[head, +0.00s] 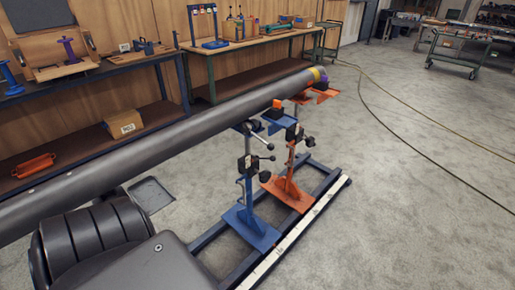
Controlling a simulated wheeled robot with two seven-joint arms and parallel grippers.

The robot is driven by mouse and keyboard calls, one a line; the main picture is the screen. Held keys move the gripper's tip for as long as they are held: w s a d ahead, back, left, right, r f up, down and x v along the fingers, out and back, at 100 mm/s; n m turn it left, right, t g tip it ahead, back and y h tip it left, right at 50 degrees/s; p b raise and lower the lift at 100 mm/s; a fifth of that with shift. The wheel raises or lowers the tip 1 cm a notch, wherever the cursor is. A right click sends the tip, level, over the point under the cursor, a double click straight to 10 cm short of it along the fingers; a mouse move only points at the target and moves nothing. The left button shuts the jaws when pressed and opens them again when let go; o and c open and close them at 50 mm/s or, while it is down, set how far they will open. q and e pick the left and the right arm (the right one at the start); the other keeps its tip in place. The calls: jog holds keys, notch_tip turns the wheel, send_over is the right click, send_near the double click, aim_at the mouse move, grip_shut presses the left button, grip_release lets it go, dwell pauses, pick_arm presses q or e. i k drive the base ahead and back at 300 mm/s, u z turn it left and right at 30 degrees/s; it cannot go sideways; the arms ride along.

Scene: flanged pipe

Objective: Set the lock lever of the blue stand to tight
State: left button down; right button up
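The blue stand (251,226) stands on the dark floor frame, with an upright post under the long grey pipe (180,137). A dark block with several black-knobbed handles (264,158) sits on its post and sticks out to the right. Another black knob (265,176) shows lower on the stand. The handles are small, so I cannot tell which one is the lock lever or whether it is set tight. Neither of my grippers is in the head view.
An orange stand (289,192) stands close behind and right of the blue one. A dark floor frame (325,195) with a white strip carries both. Workbenches (85,75) with tools line the wall. A cart (452,56) stands far back.

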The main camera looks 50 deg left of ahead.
aim_at(273, 159)
jog(key=u, duration=0.7)
jog(key=i, duration=0.5)
